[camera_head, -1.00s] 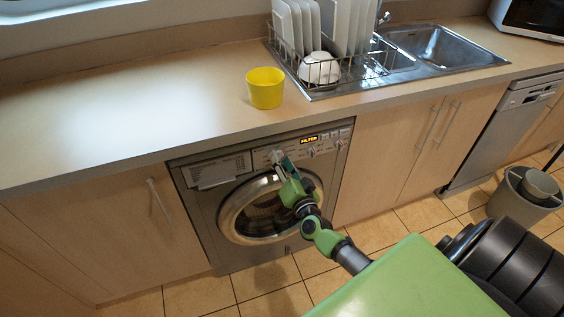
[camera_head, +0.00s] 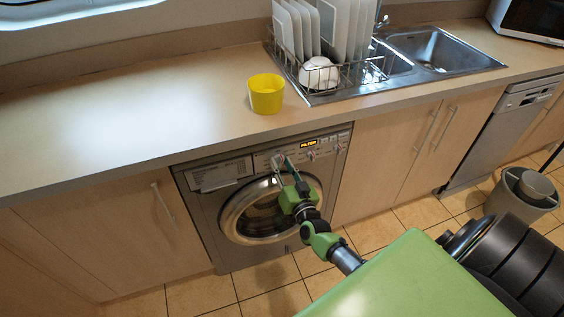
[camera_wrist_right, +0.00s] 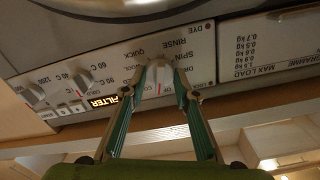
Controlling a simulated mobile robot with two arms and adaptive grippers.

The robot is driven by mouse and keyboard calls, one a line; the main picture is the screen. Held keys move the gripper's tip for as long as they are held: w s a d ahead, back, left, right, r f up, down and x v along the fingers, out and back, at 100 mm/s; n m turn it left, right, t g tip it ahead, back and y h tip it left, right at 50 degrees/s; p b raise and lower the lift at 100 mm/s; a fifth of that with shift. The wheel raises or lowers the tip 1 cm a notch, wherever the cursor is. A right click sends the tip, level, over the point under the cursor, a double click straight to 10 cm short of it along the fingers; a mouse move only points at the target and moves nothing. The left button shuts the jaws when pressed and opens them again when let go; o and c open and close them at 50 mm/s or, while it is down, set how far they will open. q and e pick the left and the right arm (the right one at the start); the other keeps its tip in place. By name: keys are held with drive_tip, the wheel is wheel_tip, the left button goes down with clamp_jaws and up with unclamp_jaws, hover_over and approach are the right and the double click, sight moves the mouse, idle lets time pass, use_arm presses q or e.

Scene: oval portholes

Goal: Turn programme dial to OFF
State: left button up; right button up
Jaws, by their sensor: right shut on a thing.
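The programme dial (camera_wrist_right: 159,74) is a pale knob with a red mark on the washing machine's front panel. In the right wrist view the panel shows upside down, and the red mark points towards the bottom of the picture. My right gripper (camera_wrist_right: 161,79) is shut on the dial, with a green finger on either side. In the head view my right gripper (camera_head: 281,160) reaches the top of the washing machine (camera_head: 205,211), and its fingers mostly hide the dial. My left gripper is not in view.
A lit display (camera_wrist_right: 102,102) reads FILTER, with smaller knobs (camera_wrist_right: 82,78) beyond it. The round door (camera_head: 236,222) lies below the panel. The worktop overhangs the machine and carries a yellow cup (camera_head: 266,95) and a dish rack (camera_head: 297,75). A bin (camera_head: 519,199) stands right.

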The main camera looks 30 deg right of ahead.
drive_tip(key=shift+n+p, duration=0.7)
drive_tip(key=shift+n, duration=1)
drive_tip(key=o, duration=1.1)
drive_tip(key=shift+s+a+f, duration=0.1)
drive_tip(key=shift+s+a, duration=0.05)
drive_tip(key=shift+s, duration=0.35)
drive_tip(key=v, duration=1.1)
drive_tip(key=shift+a, duration=0.1)
